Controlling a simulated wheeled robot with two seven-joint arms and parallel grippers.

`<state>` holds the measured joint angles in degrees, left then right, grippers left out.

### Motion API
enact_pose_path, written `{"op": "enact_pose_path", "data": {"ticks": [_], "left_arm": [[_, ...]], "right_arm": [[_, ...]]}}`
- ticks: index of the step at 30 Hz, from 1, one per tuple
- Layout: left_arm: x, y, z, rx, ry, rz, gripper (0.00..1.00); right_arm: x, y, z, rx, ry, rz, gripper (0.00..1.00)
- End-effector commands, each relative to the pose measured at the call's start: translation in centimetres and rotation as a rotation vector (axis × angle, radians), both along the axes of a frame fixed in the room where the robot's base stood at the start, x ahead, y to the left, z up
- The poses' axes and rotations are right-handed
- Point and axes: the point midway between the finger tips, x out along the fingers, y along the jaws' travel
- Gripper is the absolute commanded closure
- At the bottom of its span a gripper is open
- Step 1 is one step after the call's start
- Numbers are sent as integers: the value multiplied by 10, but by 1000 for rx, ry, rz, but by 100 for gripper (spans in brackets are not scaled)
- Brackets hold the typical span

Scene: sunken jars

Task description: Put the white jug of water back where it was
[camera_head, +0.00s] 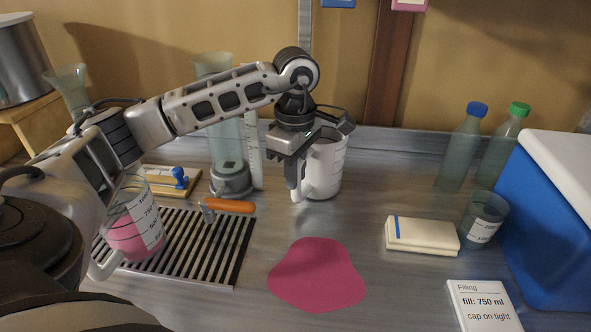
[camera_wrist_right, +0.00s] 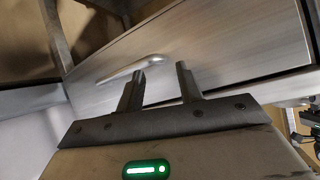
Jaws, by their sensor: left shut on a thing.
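The white jug (camera_head: 328,165) stands upright at the back middle of the metal worktop, with graduation marks on its side. Its base looks to be on the worktop. My left gripper (camera_head: 297,190) points down at the jug's left side and is shut on its handle. The gripper hides part of the jug's rim and handle, and I cannot see the water inside. In the right wrist view my right gripper (camera_wrist_right: 160,85) is open and empty, in front of a drawer front (camera_wrist_right: 220,45) with a bar handle (camera_wrist_right: 133,70).
A clear jug with pink liquid (camera_head: 135,239) stands on the slatted rack (camera_head: 205,262) at left. A pink patch (camera_head: 317,275) lies front middle. A cloth (camera_head: 421,235), a beaker (camera_head: 484,219), bottles (camera_head: 459,150) and a blue cooler (camera_head: 548,220) are at right.

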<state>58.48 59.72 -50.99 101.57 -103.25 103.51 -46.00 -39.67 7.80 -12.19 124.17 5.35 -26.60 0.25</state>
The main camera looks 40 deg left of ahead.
Motion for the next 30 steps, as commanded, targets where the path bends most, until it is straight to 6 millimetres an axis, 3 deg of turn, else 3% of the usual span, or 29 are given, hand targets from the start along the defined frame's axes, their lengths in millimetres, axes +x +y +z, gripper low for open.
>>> {"op": "enact_pose_path", "data": {"ticks": [5, 6, 8, 20, 30], "left_arm": [[1, 0, -3, 0, -4, 1, 100], [0, 0, -3, 0, 0, 0, 77], [0, 0, -3, 0, 0, 0, 60], [1, 0, 6, -1, -3, 0, 60], [1, -1, 74, -1, -7, 0, 60]], "right_arm": [[0, 0, -4, 3, 1, -1, 64], [0, 0, -3, 4, 1, -1, 64], [0, 0, -2, 5, 1, -1, 64], [1, 0, 1, 1, -1, -1, 64], [2, 0, 3, 0, -4, 0, 64]]}}
